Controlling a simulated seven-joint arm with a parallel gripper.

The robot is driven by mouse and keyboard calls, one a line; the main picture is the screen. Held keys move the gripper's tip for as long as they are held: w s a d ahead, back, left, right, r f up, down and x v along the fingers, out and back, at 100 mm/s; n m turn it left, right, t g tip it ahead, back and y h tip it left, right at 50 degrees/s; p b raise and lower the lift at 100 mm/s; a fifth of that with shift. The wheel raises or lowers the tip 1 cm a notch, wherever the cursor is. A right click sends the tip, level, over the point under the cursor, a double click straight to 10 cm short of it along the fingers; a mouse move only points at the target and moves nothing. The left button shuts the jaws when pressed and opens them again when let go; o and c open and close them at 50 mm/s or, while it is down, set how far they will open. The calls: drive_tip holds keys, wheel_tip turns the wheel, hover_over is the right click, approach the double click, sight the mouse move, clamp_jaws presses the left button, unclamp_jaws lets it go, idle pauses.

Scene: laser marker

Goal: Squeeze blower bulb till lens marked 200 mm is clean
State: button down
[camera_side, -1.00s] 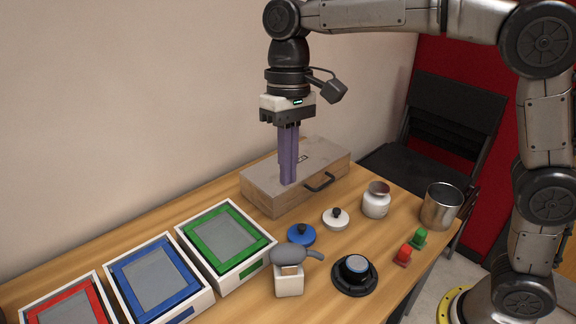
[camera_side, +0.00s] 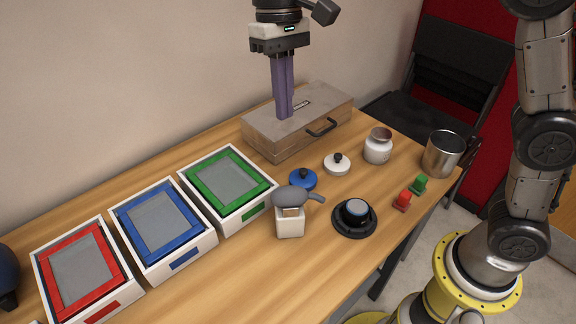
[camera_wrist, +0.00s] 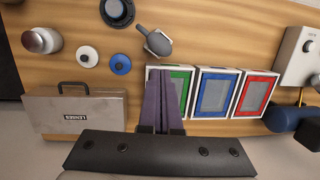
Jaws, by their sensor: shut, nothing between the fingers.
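A grey blower bulb (camera_side: 291,197) with a nozzle pointing right rests on a small white block (camera_side: 290,224). It also shows in the wrist view (camera_wrist: 157,43). No 200 mm mark is legible, and I cannot tell how clean the lens is. My gripper (camera_side: 285,116), with long purple fingers, is shut and empty.
The case (camera_side: 265,137) has a black handle and stands by the wall. Red (camera_side: 86,274), blue (camera_side: 157,223) and green (camera_side: 222,183) framed trays stand left. Blue (camera_side: 303,180) and white (camera_side: 337,164) knobbed lids, a jar (camera_side: 378,146) and a metal cup (camera_side: 442,154) lie right.

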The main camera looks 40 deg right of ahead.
approach(288, 187)
drive_tip(key=f, duration=0.1)
drive_tip(key=s+f, duration=0.1)
drive_tip(key=f, duration=0.3)
drive_tip(key=shift+s+a, duration=0.15)
drive_tip(key=shift+a, duration=0.15)
drive_tip(key=shift+s+a+f, duration=0.1)
drive_tip(key=shift+f, duration=0.75)
drive_tip(key=shift+f, duration=0.9)
wheel_tip(288, 187, up, 14)
drive_tip(key=w+d, duration=0.1)
drive_tip(key=w, duration=0.1)
drive_tip(key=shift+w+d, duration=0.2)
